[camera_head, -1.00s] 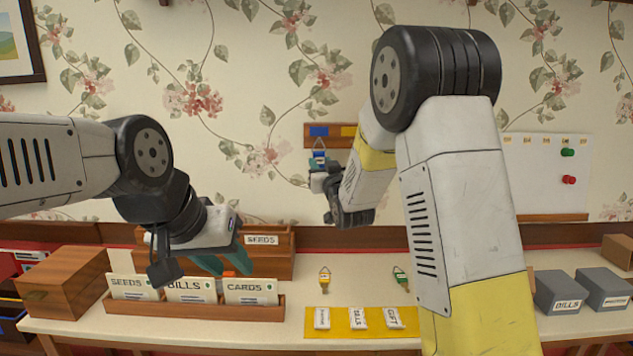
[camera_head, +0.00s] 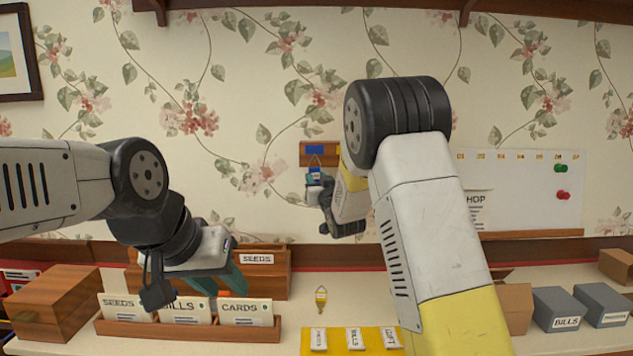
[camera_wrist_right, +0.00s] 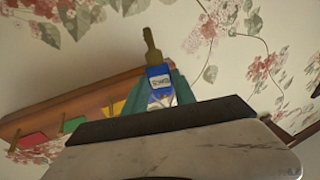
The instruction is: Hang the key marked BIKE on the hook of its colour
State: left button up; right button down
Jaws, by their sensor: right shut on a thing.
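My right gripper (camera_head: 320,186) is shut on a key with a blue tag (camera_wrist_right: 159,78), in front of the wall rail. The tag's print is too small to read. The key's thin loop (camera_head: 315,162) stands up in front of the blue patch (camera_head: 314,150) on the rail; I cannot tell whether it is around a hook. In the right wrist view the blue tag sits between the teal fingertips (camera_wrist_right: 162,92), with a brass piece (camera_wrist_right: 152,46) beyond it. My left gripper (camera_head: 217,280) is open and empty over the file boxes.
The wooden rail (camera_wrist_right: 85,104) also has yellow, green and red patches with hooks. A yellow-tagged key (camera_head: 321,298) lies on the table. A yellow mat (camera_head: 336,339) bears several labelled packets. My right arm hides the middle-right of the table. Grey boxes (camera_head: 557,304) stand right.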

aim_at(318, 178)
jog(key=shift+w+f, duration=0.15)
jog(key=shift+w, duration=1.4)
jog(key=shift+w+f, duration=0.4)
jog(key=shift+w, duration=0.1)
jog(key=c, duration=0.9)
grip_release()
jog(key=shift+c, duration=0.2)
